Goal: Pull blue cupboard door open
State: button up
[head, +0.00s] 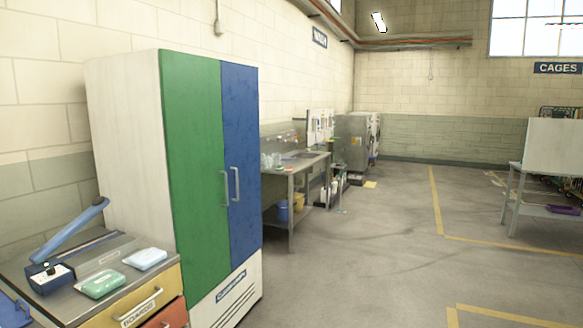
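A tall white cupboard (122,150) stands against the left wall, with a green door (195,160) on the left and a blue door (241,140) on the right. Both doors look shut. The blue door has a vertical metal handle (236,184) near its left edge, beside the matching handle (225,188) on the green door. My gripper is not visible in the head view.
A metal-topped counter (60,290) with a blue-handled tool (68,232) and two small packs stands at the lower left, in front of the cupboard. A sink bench (300,165) stands beyond the cupboard. The floor (350,260) to the right is clear.

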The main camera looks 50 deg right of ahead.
aim_at(239, 97)
jog(key=z, duration=1.2)
jog(key=i+l, duration=0.1)
jog(key=i, duration=0.6)
jog(key=i+l, duration=0.15)
jog(key=i, duration=0.55)
jog(key=i+l, duration=0.1)
jog(key=i, duration=0.55)
jog(key=i+l, duration=0.15)
jog(key=i, duration=0.55)
jog(key=i+l, duration=0.1)
jog(key=i, duration=0.6)
